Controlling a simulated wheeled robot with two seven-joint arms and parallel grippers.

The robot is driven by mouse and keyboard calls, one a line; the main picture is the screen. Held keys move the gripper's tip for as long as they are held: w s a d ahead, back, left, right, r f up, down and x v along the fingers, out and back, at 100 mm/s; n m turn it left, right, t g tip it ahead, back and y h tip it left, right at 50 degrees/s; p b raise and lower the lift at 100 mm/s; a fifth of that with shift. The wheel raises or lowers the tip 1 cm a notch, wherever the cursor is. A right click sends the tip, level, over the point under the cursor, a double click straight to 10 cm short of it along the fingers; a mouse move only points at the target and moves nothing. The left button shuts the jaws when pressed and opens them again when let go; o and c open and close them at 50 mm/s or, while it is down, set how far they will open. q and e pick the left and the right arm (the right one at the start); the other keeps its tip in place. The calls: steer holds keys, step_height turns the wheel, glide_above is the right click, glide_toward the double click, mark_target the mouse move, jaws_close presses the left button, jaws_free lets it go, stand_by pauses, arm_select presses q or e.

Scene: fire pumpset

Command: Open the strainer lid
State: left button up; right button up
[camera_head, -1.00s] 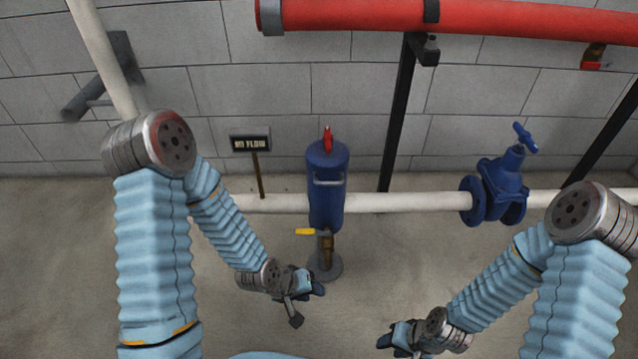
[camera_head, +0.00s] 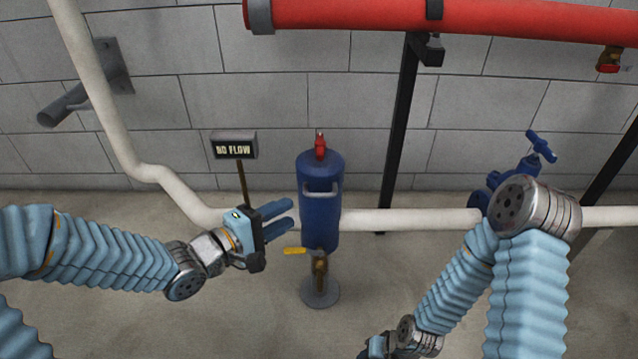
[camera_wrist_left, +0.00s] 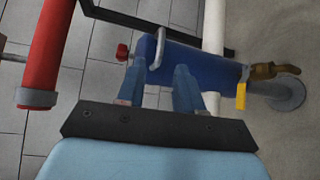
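The strainer (camera_head: 320,215) is a blue upright cylinder on the white pipe, near the middle of the head view. Its domed lid (camera_head: 320,160) has a red fitting (camera_head: 320,146) on top, and a grey handle (camera_head: 320,188) is on its front. My left gripper (camera_head: 285,216) is open and empty, just left of the strainer and apart from it. In the left wrist view the strainer (camera_wrist_left: 195,66) and its handle (camera_wrist_left: 157,47) lie beyond the two spread fingers (camera_wrist_left: 158,88). My right gripper (camera_head: 368,350) is low at the bottom edge, partly cut off; its fingers are unclear.
A yellow-handled drain valve (camera_head: 295,251) is below the strainer. A blue valve (camera_head: 530,165) is partly hidden by my right arm. A red pipe (camera_head: 520,20) crosses above. Floor in front is clear.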

mark_target(319, 196)
arm_select(q)
steer(key=b+x, duration=0.3)
steer(key=x, duration=0.8)
arm_select(e)
steer(key=shift+a+f, duration=0.1)
steer(key=shift+f, duration=0.65)
arm_select(q)
steer(key=shift+c, duration=0.2)
jaws_close()
